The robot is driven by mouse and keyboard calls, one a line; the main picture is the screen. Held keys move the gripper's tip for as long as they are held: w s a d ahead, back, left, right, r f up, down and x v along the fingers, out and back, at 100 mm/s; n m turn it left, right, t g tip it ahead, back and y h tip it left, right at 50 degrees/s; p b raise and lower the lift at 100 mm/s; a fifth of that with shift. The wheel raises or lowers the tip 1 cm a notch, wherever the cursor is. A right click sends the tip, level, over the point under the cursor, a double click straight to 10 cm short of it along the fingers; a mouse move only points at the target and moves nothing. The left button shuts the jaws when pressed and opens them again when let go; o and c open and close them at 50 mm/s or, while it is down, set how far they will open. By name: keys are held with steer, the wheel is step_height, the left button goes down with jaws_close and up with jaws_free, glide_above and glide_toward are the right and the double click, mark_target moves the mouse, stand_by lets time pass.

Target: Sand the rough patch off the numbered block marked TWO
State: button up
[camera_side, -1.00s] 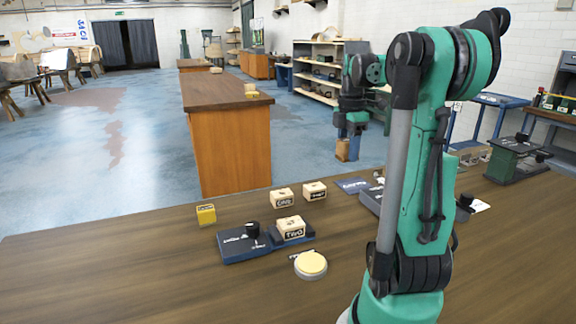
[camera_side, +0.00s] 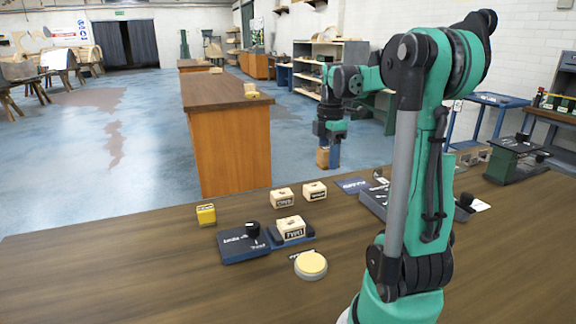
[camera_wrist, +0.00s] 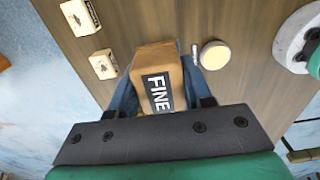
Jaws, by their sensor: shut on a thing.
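The block marked TWO (camera_side: 291,229) is pale wood and sits on the right part of a dark blue fixture (camera_side: 238,249) with a black knob. I cannot make out a rough patch on it. My gripper (camera_side: 329,143) is up in the air, beyond and to the right of the block in the side view. It is shut on a tan block (camera_side: 322,158), labelled FINE in the wrist view (camera_wrist: 150,62). Blue fingers (camera_wrist: 127,101) show at both sides of the FINE block. The TWO block is not identifiable in the wrist view.
Two more lettered wooden blocks (camera_side: 283,198) (camera_side: 314,190) stand behind the fixture. A yellow block (camera_side: 206,214) is at left, and a round pale-yellow pad (camera_side: 311,264) lies in front. A dark device (camera_side: 374,199) is at right. The bench's left front is clear.

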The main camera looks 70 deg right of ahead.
glide_above(299, 220)
step_height(299, 220, down, 5)
steer(key=shift+s+d+f, duration=0.15)
steer(key=shift+f, duration=0.95)
steer(key=shift+s+d+f, duration=0.1)
steer(key=shift+f, duration=0.95)
steer(key=shift+s+d+f, duration=0.15)
steer(key=shift+f, duration=0.95)
steer(key=shift+w+a+f, duration=0.35)
steer(key=shift+w+f, duration=0.05)
steer(key=shift+w+a+f, duration=0.1)
steer(key=shift+w+a, duration=1.75)
steer(key=shift+a, duration=0.05)
steer(key=shift+s+d, duration=2.3)
step_height(299, 220, up, 8)
steer(key=shift+f, duration=0.1)
